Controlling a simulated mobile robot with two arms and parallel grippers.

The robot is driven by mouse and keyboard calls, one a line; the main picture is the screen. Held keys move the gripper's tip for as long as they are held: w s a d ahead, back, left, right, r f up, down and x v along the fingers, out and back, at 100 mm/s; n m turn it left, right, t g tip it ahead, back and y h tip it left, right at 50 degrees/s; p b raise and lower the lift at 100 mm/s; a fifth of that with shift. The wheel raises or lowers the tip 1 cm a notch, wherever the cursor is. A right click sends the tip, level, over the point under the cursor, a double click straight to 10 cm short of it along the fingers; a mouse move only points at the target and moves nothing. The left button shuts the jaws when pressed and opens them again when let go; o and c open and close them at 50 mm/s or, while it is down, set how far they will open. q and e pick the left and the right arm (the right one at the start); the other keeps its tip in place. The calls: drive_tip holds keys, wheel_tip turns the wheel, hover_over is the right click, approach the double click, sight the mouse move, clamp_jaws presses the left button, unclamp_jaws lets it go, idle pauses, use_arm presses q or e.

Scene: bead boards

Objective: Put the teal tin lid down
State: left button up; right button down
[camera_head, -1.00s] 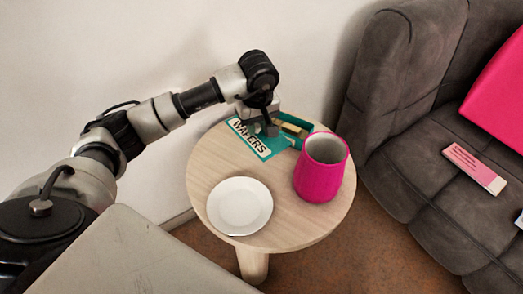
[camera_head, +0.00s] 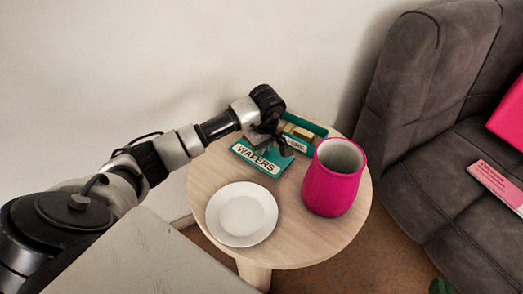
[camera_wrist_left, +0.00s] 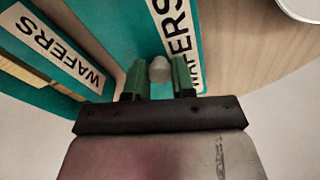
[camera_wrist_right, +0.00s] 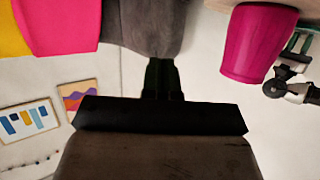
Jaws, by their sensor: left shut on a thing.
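The teal tin lid (camera_head: 262,160), with a white WAFERS label, is at the back left of the round wooden table, beside the open teal tin (camera_head: 310,129). My left gripper (camera_head: 271,140) is shut on the lid's grey knob (camera_wrist_left: 160,70), seen between its fingers in the left wrist view. The lid looks about level and is low over the table; I cannot tell whether it touches the top. The tin (camera_wrist_left: 60,45) shows beside the lid in the left wrist view, with tan wafers inside. My right gripper (camera_wrist_right: 163,80) is shut and empty, away from the table.
A magenta vase-like pot (camera_head: 333,182) stands right of the lid, near the tin. A white plate (camera_head: 226,230) lies at the table's front left. Bare tabletop (camera_head: 290,235) shows between plate and pot. A grey sofa (camera_head: 420,125) stands at the right, a wall behind.

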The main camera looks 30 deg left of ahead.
sight(264, 156)
use_arm(q)
drive_tip(key=shift+f, duration=0.45)
use_arm(e)
drive_tip(key=shift+w+a+r+t, duration=0.1)
drive_tip(key=shift+w+r+t, duration=0.1)
drive_tip(key=shift+r+t, duration=0.15)
use_arm(q)
drive_tip(key=shift+f, duration=0.15)
drive_tip(key=o, duration=0.9)
use_arm(e)
drive_tip(key=shift+w+a+r+t, duration=0.1)
drive_tip(key=shift+w+r+t, duration=0.05)
drive_tip(key=shift+r+t, duration=0.15)
use_arm(q)
drive_tip(key=shift+r, duration=0.4)
wheel_tip(264, 156, up, 11)
drive_tip(key=d+p, duration=0.1)
drive_tip(key=p, duration=0.2)
drive_tip(key=shift+s+d+r, duration=0.15)
drive_tip(key=shift+s+r, duration=0.05)
use_arm(e)
drive_tip(key=s+d+f+g+h, duration=0.2)
drive_tip(key=s+d+f+g, duration=0.1)
drive_tip(key=s+f+g, duration=0.4)
drive_tip(key=shift+s+d+m+g, duration=0.3)
drive_tip(key=shift+s+d+g, duration=0.05)
drive_tip(key=shift+s+g, duration=0.6)
